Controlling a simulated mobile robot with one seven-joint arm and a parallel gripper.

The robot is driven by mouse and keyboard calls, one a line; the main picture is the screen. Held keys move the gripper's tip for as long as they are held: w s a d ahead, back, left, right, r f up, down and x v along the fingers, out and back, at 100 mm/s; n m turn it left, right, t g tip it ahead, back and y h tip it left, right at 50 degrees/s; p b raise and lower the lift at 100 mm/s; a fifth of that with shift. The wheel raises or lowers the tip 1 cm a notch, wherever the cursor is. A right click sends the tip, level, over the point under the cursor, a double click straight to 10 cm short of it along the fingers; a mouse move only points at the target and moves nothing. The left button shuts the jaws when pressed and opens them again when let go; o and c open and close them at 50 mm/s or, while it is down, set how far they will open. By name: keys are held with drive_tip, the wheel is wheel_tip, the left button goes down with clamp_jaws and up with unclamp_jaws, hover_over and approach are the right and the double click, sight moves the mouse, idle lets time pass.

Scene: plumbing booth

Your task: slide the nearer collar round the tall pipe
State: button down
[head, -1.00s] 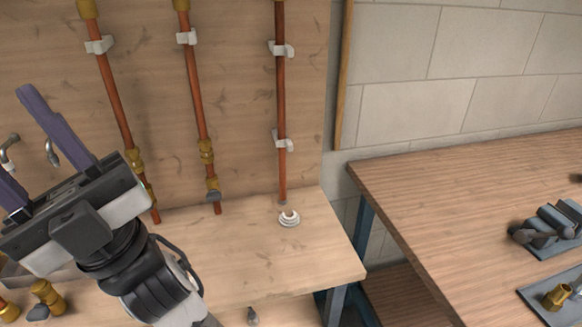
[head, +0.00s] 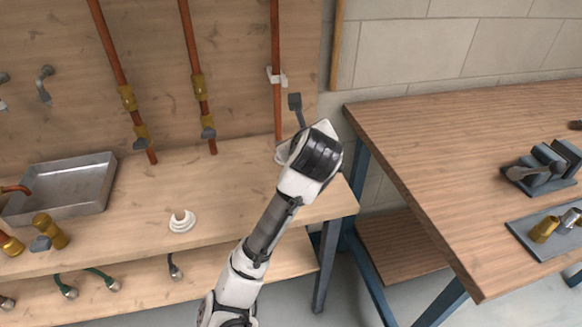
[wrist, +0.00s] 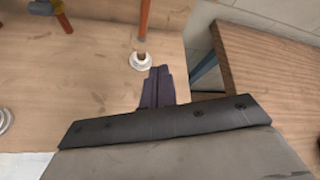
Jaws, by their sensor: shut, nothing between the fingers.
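A white slotted collar (head: 182,220) lies flat on the bench, left of my arm in the head view. Part of a pale ring, apparently this collar (wrist: 4,120), shows at the left edge of the wrist view. A second white collar (wrist: 140,61) sits at the foot of the tall copper pipe (head: 276,45); I cannot tell whether it encircles the pipe. In the head view my arm mostly hides that collar. The pipe also shows in the wrist view (wrist: 145,14). My gripper (wrist: 160,72) has its purple fingers together and empty, over the bench just in front of the second collar.
Two more copper pipes with brass fittings (head: 197,86) stand to the left. A metal tray (head: 75,187) and brass parts (head: 48,229) lie at the bench's left. A second table (head: 440,150) with a vise (head: 545,168) stands right, across a gap. Bench space around the collar is clear.

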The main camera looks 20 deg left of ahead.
drive_tip(key=s+f+m+g, duration=0.1)
drive_tip(key=f, duration=0.1)
drive_tip(key=f+m+g, duration=0.1)
drive_tip(key=f, duration=0.2)
drive_tip(key=s+f+m+g, duration=0.1)
drive_tip(key=f, duration=0.1)
drive_tip(key=shift+s+d+f+m+g, duration=0.3)
drive_tip(key=shift+s+d, duration=0.05)
drive_tip(key=x, duration=0.9)
drive_tip(key=shift+w+a, duration=0.15)
drive_tip(key=shift+a, duration=0.05)
drive_tip(key=shift+w+a+r+p, duration=0.1)
drive_tip(key=shift+w+a+p, duration=0.25)
drive_tip(key=shift+w, duration=0.2)
drive_tip(key=shift+w+a+r+p, duration=0.1)
drive_tip(key=shift+w+a+p, duration=0.2)
drive_tip(key=shift+w, duration=0.2)
drive_tip(key=shift+w+a+f, duration=0.15)
drive_tip(key=shift+w+a, duration=0.3)
drive_tip(key=shift+w, duration=0.2)
